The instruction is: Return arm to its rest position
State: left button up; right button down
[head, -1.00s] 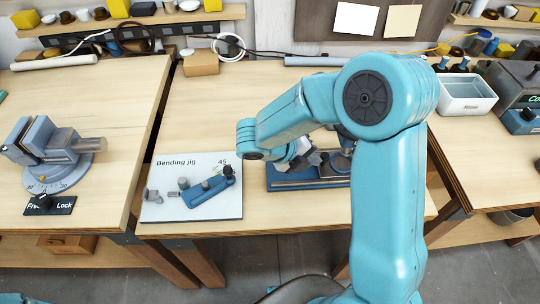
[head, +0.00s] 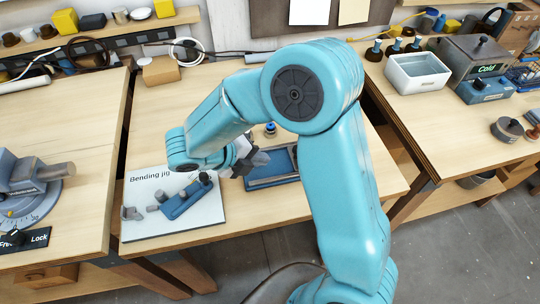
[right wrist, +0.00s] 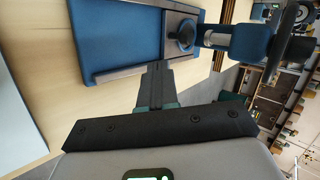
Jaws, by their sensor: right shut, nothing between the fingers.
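My right arm (head: 340,180) is a large teal arm that fills the middle of the head view and bends at the elbow. Its right gripper (head: 256,160) hangs over the table beside a blue fixture with a metal edge (head: 272,180). In the right wrist view the fingers (right wrist: 156,82) are together and empty, in front of the fixture's blue plate (right wrist: 118,35). The arm hides part of the fixture in the head view. My left gripper is not in view.
The Bending jig board (head: 205,222) lies left of the fixture. A vise (head: 30,172) stands on the left table. A white bin (head: 418,88) and a grey unit marked Cold (head: 478,58) stand on the right table. Bare wood shows at the table's front.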

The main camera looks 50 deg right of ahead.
jog(key=v, duration=0.5)
jog(key=shift+s+r, duration=0.2)
jog(key=shift+r, duration=0.05)
jog(key=shift+a+f, duration=0.1)
jog(key=shift+a, duration=0.05)
